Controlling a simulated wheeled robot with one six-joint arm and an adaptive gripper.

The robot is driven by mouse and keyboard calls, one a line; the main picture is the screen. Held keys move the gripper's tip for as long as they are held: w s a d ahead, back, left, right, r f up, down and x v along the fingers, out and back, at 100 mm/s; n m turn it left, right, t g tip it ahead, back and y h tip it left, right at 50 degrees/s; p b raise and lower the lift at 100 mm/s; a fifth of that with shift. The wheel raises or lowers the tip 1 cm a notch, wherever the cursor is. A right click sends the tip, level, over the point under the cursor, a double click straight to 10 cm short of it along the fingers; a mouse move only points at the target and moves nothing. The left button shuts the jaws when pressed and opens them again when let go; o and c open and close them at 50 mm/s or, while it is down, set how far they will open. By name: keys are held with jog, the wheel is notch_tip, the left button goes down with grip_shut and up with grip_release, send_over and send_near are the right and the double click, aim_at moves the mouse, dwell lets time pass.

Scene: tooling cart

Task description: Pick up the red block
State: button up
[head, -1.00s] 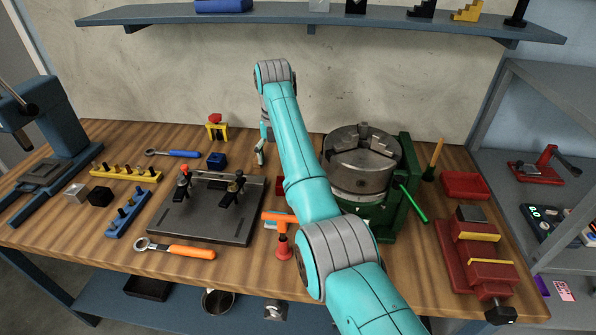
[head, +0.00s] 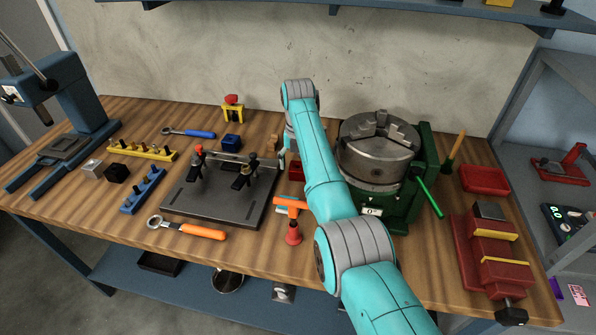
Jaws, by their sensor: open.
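The red block (head: 296,171) lies on the wooden bench between the dark fixture plate and the green chuck stand. My arm covers part of it in the head view. My gripper (head: 284,160) points down just to the left of the block and slightly beyond it. It is open, with nothing seen between its fingers; the arm hides part of it. I cannot tell whether it touches the block.
The fixture plate (head: 222,205) with clamps is left of the gripper. A blue block (head: 231,142) sits behind the plate.

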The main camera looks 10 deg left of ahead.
jog(key=shift+f, duration=0.45)
jog(key=c, duration=1.4)
jog(key=shift+c, duration=0.2)
jog(key=shift+r, duration=0.1)
